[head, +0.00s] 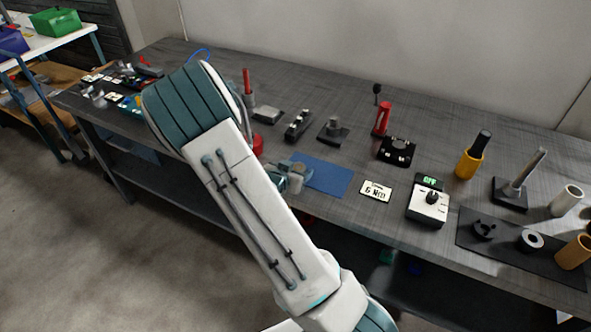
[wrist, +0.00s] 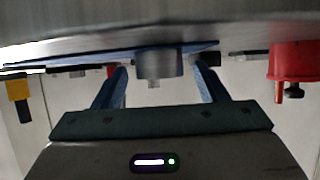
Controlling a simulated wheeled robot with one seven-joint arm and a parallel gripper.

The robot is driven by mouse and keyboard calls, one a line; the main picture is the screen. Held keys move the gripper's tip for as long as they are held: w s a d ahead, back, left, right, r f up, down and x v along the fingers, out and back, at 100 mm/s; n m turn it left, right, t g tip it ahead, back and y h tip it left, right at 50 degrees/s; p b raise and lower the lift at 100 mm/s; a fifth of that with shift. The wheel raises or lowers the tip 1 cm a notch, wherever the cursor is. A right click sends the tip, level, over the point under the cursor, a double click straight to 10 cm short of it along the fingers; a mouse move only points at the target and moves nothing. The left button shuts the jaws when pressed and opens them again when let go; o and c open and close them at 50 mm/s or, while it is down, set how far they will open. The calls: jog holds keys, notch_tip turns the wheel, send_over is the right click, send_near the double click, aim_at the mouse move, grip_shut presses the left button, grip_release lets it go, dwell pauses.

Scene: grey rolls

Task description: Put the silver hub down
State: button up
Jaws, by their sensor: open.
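The silver hub (wrist: 158,65) shows in the wrist view, which is upside down. It is a short grey cylinder with a small stub, standing against the blue mat (wrist: 112,55). My gripper (wrist: 164,74) is open, with one blue finger on each side of the hub and a visible gap to both. In the head view, my gripper (head: 290,178) is low over the left part of the blue mat (head: 328,178). There the hub cannot be told clearly from the gripper.
A label card (head: 376,191) and a switch box (head: 429,205) stand right of the mat. A red object (wrist: 292,62) is near my gripper in the wrist view. Several tools and fixtures stand along the back. The mat's right part is clear.

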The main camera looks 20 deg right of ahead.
jog(key=shift+r, duration=0.2)
jog(key=shift+s+a+r, duration=0.1)
jog(key=shift+a+r, duration=0.05)
jog(key=shift+a, duration=0.15)
jog(key=s+a+r+n+y, duration=0.2)
jog(key=s+a+r+y, duration=0.15)
jog(key=a, duration=0.25)
jog(key=s+a+r+n+y+p, duration=0.1)
jog(key=s+a+r+n+y, duration=0.1)
jog(key=a+r+y, duration=0.4)
jog(key=s+a+r+n+y, duration=0.1)
jog(key=s+a+r+y, duration=0.15)
jog(key=a, duration=0.45)
jog(key=s+d+r+n+g+h, duration=0.1)
jog(key=s+d+r+n+g, duration=0.1)
jog(key=s, duration=0.5)
jog(key=s+d+r+n+g+h, duration=0.1)
jog(key=s+d+r+n+g, duration=0.2)
jog(key=s, duration=0.5)
notch_tip(320, 180, up, 3)
jog(key=shift+s+d+f, duration=0.2)
jog(key=shift+s+d, duration=0.1)
jog(key=shift+d, duration=0.15)
